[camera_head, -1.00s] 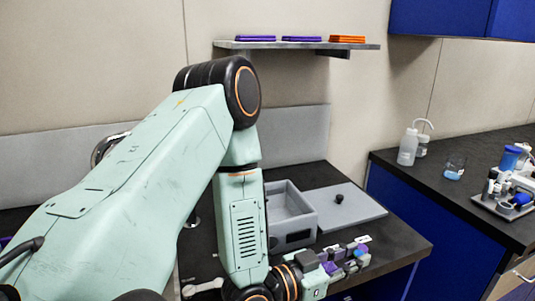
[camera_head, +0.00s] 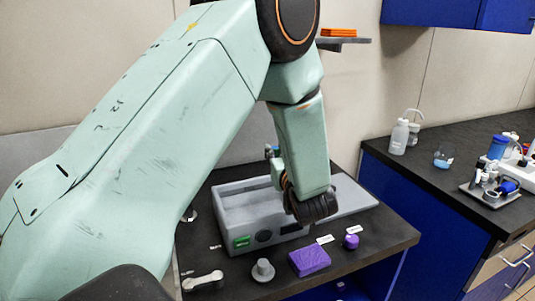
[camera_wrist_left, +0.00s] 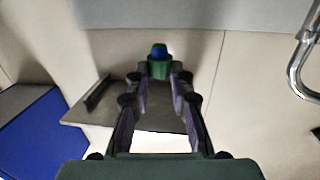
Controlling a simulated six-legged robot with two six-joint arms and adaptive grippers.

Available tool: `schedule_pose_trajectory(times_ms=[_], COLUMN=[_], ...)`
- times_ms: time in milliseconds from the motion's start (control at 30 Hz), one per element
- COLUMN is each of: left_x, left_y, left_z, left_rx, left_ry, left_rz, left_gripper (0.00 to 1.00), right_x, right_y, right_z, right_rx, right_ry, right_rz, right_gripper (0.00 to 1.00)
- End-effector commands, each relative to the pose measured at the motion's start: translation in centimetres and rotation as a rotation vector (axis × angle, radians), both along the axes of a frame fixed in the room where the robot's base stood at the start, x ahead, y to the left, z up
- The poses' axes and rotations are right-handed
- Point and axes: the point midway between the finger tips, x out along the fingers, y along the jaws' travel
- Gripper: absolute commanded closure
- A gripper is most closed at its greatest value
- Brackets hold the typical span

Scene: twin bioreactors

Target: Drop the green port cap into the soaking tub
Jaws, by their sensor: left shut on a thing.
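The green port cap (camera_wrist_left: 159,68), with a blue top, is between the fingertips of my left gripper (camera_wrist_left: 158,80) in the left wrist view. The gripper is shut on it. In the head view, my left gripper (camera_head: 276,166) is mostly hidden behind my wrist, and only a small blue and dark bit shows at its tip. The soaking tub (camera_head: 228,226) is a grey open box with a green panel on its front. My left wrist hangs in front of its right part and hides some of its opening. My right gripper is not in view.
A purple block (camera_head: 310,261), a small purple cap (camera_head: 351,241), a grey knob-shaped piece (camera_head: 263,270) and a pale metal piece (camera_head: 203,281) lie in front of the tub. A flat grey plate (camera_head: 352,200) lies right of it. A side counter holds bottles.

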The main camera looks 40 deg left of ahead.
Motion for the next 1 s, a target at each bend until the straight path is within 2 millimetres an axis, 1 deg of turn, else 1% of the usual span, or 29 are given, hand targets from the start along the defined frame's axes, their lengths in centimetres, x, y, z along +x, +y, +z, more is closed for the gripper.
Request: schedule_pose_trajectory(times_ms=[100,200,367,567,900,1000], left_x=[-1.2,-1.8,-2.0,-2.0,-1.9,-1.9], left_y=[1.0,1.4,1.4,1.4,1.4,1.4], left_z=[-0.3,-0.7,-1.2,-2.7,-6.1,-6.6], left_rx=[0.002,0.001,0.001,0.001,0.002,0.002], left_ry=[0.001,0.002,0.002,0.002,0.001,0.001], left_rz=[0.085,0.121,0.129,0.128,0.127,0.127], left_gripper=[0.99,0.99,0.99,0.99,0.99,0.99], right_x=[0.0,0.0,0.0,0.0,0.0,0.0], right_y=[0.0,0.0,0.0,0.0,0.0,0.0], right_z=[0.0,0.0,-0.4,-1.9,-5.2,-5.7], right_rx=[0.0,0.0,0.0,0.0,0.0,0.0], right_ry=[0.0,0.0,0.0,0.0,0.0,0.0], right_rz=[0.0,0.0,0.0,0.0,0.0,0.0], right_gripper=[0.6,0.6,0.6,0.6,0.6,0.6])
